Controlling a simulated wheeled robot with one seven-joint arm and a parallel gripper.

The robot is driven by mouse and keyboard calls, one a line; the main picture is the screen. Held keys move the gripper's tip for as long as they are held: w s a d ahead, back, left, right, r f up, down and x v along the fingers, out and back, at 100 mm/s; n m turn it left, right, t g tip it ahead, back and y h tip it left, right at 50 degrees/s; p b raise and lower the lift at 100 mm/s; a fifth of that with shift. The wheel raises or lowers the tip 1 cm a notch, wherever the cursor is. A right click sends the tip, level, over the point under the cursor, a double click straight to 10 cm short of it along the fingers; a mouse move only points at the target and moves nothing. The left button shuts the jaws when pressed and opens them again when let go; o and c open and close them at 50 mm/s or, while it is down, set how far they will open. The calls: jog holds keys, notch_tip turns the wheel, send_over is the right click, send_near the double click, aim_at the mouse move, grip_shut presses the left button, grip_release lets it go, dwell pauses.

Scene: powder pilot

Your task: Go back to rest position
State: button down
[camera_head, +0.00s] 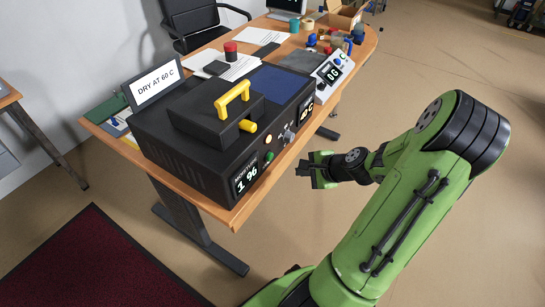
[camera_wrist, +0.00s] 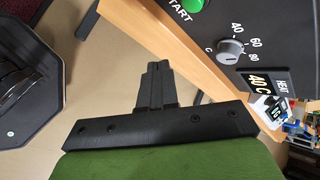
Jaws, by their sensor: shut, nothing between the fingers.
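My gripper (camera_head: 312,170) is at the end of my green arm, in front of the table's near edge and apart from it. In the wrist view my gripper (camera_wrist: 158,66) has its two black fingers together with nothing between them. The black drying machine (camera_head: 190,150) stands on the table to the left of my gripper, with a yellow handle (camera_head: 232,100) on its lid. Its front shows a dial (camera_wrist: 232,48), a green START button (camera_wrist: 192,4) and a "40 C" display (camera_wrist: 262,82) in the wrist view.
The wooden table (camera_head: 222,212) has its edge close to my gripper. A white device (camera_head: 334,74), a sign (camera_head: 154,84), papers and several small items are on it. A black chair (camera_head: 195,20) stands behind. A dark red mat (camera_head: 90,265) lies at lower left.

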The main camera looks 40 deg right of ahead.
dwell(0.6)
jog(key=a+r+n+g, duration=0.4)
jog(key=a+r+n, duration=0.4)
jog(key=a+n, duration=0.5)
jog(key=s+a+r+n+h, duration=0.1)
jog(key=s+a+r+n, duration=0.9)
jog(key=s, duration=0.3)
notch_tip(320, 180, up, 13)
jog(key=a+p, duration=0.1)
jog(key=p, duration=1.1)
jog(key=shift+w+m+t+p, duration=0.15)
jog(key=shift+m+t+p, duration=0.15)
jog(key=shift+m+p, duration=0.1)
dwell(2.6)
